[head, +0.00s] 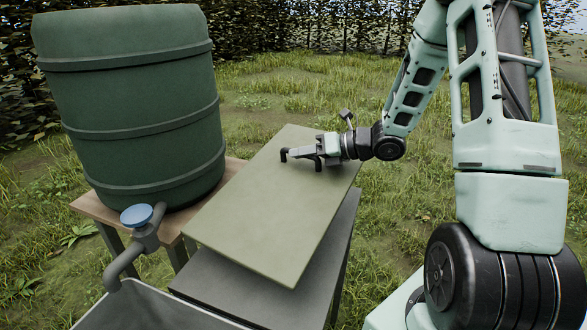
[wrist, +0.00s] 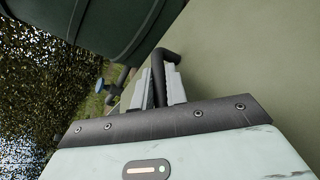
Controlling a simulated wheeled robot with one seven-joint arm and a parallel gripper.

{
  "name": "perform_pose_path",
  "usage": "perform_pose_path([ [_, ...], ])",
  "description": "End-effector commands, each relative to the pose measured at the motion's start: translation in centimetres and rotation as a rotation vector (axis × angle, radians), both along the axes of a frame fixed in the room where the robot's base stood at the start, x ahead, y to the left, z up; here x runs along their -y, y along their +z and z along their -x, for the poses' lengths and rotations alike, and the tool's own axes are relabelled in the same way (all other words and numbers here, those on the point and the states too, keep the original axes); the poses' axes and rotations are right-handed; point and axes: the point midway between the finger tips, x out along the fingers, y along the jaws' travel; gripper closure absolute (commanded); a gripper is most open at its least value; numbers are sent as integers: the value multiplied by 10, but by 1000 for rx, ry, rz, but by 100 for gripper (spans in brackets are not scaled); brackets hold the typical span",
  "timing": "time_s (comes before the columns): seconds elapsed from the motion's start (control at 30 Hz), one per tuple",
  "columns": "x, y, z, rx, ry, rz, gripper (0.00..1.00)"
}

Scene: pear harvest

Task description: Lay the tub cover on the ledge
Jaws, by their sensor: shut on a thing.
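The tub cover (head: 270,205) is a flat olive-green board with a dark handle (wrist: 170,58). My gripper (head: 300,155) is shut on that handle, near the cover's far end; in the wrist view the two fingers (wrist: 160,88) close around it. The cover lies over the dark grey ledge (head: 235,300), turned askew to it, with its far left corner reaching past the ledge. The ledge shows along the near and right sides. I cannot tell whether the cover touches it. Most of the ledge's top is hidden beneath the cover.
A green barrel (head: 135,110) stands on a wooden stand (head: 95,207) at the left, close to the cover. Its tap with a blue knob (head: 136,215) hangs over a grey tub (head: 140,310) at the lower left. Grass lies around, with a hedge behind.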

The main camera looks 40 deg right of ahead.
Motion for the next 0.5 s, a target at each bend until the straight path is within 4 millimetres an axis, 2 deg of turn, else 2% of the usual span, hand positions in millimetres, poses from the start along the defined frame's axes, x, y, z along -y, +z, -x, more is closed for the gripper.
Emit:
perform_pose_path([
  [0.1,-21,0,4,3,106,0,100],
  [0.2,-30,1,6,1,150,-3,100],
  [0.37,-33,-5,7,-1,166,-5,100],
  [0.5,-33,-19,7,-2,165,-6,100],
])
